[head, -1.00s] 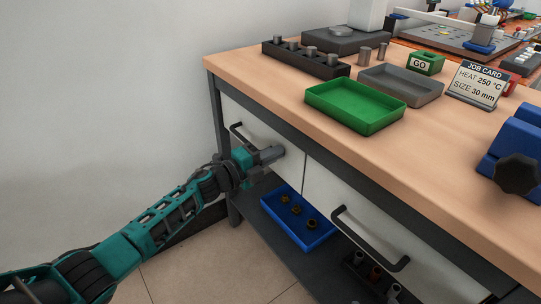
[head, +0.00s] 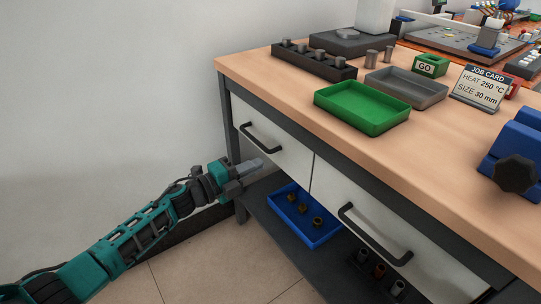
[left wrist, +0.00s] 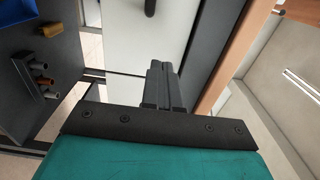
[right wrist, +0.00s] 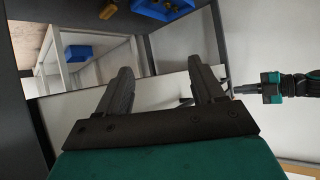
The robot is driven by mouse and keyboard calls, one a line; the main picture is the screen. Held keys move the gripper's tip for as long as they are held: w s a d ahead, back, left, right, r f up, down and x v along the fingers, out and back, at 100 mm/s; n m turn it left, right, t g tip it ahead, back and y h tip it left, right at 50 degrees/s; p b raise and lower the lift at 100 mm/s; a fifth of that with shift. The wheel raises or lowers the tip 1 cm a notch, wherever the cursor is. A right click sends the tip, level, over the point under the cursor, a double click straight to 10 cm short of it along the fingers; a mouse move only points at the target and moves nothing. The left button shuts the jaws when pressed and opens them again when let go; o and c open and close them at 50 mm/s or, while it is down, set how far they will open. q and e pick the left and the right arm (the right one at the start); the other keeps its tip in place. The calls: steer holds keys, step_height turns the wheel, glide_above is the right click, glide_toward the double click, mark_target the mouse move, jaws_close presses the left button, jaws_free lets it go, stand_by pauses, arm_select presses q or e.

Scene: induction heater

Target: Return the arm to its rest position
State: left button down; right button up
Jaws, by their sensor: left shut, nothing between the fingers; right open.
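My left gripper (head: 256,168) is in front of the workbench at its left end, just below the left drawer handle (head: 260,137). Its fingers are shut with nothing between them, which the left wrist view (left wrist: 162,85) also shows. It is apart from the handle. My right gripper is out of the head view; in the right wrist view (right wrist: 160,90) its two fingers are spread apart and empty. My left arm also shows at the right edge of the right wrist view. Both drawers look closed.
The wooden bench top (head: 440,145) carries a green tray (head: 362,107), a grey tray (head: 405,88), a job card (head: 477,88) and a blue clamp-like device (head: 517,155). A blue bin (head: 306,215) sits on the lower shelf. The floor left of the bench is clear.

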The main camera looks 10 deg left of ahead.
arm_select(q)
steer(key=s+d+f+n+g+y, duration=0.1)
steer(key=s+f+n+y, duration=0.2)
steer(key=s+n, duration=0.5)
steer(key=s+d+f+n+g+y, duration=0.1)
steer(key=s+f+n+y, duration=0.2)
steer(key=s+n, duration=0.5)
steer(key=s+d+f+n+g+y, duration=0.1)
steer(key=s+f+n+y, duration=0.2)
steer(key=s+n, duration=0.5)
steer(key=s+a+r+p, duration=0.3)
steer(key=r+p, duration=0.9)
steer(key=p, duration=0.5)
steer(key=shift+y, duration=0.4)
arm_select(e)
steer(key=s+d+r+h, duration=0.1)
steer(key=d+r, duration=0.2)
steer(key=r, duration=0.9)
steer(key=shift+s+d, duration=0.3)
steer(key=shift+s, duration=0.05)
arm_select(q)
steer(key=shift+s+f, duration=0.1)
